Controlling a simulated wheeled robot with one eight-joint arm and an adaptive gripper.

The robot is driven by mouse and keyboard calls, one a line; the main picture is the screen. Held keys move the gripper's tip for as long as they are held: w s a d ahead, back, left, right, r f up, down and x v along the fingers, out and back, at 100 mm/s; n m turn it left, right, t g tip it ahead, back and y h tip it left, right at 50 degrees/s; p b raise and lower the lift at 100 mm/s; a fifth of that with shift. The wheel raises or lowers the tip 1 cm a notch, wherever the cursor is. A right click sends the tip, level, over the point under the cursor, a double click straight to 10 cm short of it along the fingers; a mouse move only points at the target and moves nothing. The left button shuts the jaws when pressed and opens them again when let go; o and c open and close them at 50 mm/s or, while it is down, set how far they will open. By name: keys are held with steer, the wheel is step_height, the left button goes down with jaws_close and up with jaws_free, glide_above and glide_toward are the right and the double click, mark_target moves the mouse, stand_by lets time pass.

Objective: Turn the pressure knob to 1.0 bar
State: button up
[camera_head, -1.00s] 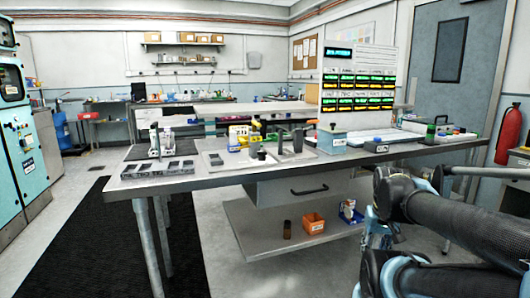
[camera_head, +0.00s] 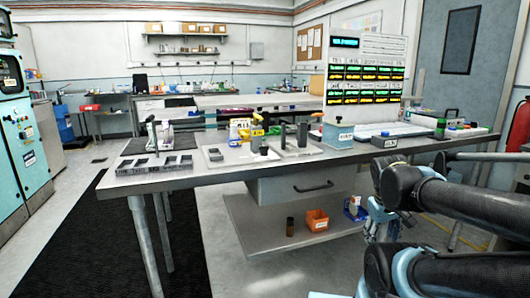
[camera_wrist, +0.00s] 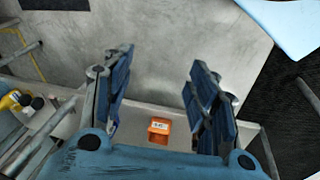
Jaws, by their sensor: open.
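No knob is clearly recognisable as the pressure knob. A small teal box (camera_head: 337,136) with a label and a dark top part stands on the workbench (camera_head: 215,172), before the lit display panel (camera_head: 365,80). A teal cabinet (camera_head: 28,150) with round controls and a window stands at the far left; its markings are too small to read. My gripper (camera_wrist: 160,68) is open and empty in the wrist view, its blue fingers apart. In the head view it is beside the bench's right front, partly hidden by my arm.
Several small modules, trays and tools crowd the bench top. A red fire extinguisher (camera_head: 518,127) hangs at the right. Dark matting (camera_head: 100,245) covers clear floor at left.

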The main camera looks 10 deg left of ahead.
steer(key=w+a+r+n+t+h, duration=0.3)
steer(key=w+a+n, duration=0.1)
steer(key=w+n, duration=0.5)
steer(key=n+t+y, duration=0.8)
steer(key=n+t, duration=0.4)
steer(key=n, duration=1.3)
glide_toward(264, 148)
steer(key=shift+x, duration=3.95)
steer(key=c, duration=1.1)
